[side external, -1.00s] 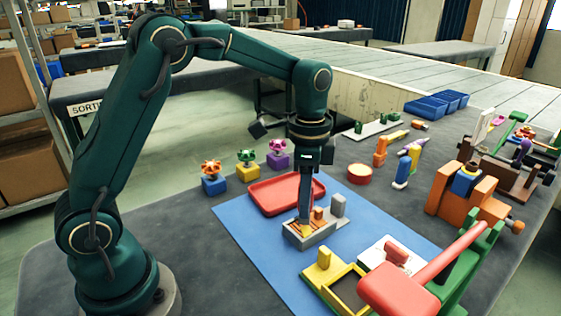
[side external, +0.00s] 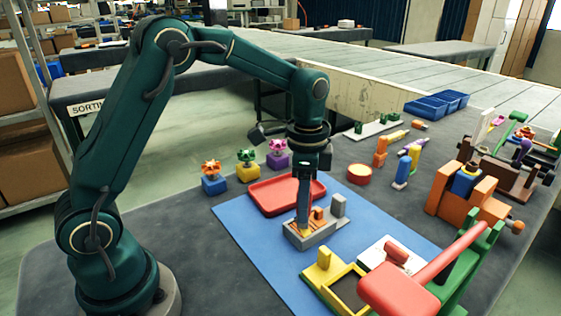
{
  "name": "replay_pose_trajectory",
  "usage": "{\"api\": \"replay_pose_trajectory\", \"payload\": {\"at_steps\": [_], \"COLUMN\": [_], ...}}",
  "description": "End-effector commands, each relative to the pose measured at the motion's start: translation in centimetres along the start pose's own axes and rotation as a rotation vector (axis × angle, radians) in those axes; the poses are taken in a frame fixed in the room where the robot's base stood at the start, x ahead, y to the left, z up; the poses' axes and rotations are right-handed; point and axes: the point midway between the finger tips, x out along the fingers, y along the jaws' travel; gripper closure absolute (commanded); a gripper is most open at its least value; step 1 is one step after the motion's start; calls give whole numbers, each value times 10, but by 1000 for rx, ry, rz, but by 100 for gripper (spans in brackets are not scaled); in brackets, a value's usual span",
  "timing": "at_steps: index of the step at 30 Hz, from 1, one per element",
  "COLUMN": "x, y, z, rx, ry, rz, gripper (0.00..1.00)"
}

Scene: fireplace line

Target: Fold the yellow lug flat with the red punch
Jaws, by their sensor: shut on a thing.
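My gripper (side external: 302,222) points down, with its fingers at a small grey fixture (side external: 320,238) on the blue mat. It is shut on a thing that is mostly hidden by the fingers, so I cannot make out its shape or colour. A small yellow-orange piece (side external: 295,228) shows at the fingertips, low on the fixture. I cannot tell whether it is the yellow lug, or how far it is bent. An orange block (side external: 318,213) and an upright grey post (side external: 338,206) stand on the fixture to the right of the fingers. I cannot clearly pick out the red punch.
A red tray (side external: 262,203) lies just behind the fixture. A yellow frame (side external: 322,275) and a red-handled green press (side external: 400,291) stand in front and to the right. Several knobbed blocks (side external: 247,170) stand at the left. The blue mat (side external: 255,260) is bare left of the frame.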

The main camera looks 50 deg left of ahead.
Motion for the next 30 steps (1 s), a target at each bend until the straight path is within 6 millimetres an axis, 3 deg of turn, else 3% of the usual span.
{"api": "replay_pose_trajectory", "payload": {"at_steps": [15, 24, 30], "x": [13, 12, -2], "y": [-2, -2, -3], "z": [2, 2, 2], "rx": [0, 0, 0], "ry": [-2, -1, 1], "rz": [3, 1, -1], "gripper": [100, 100, 100]}}
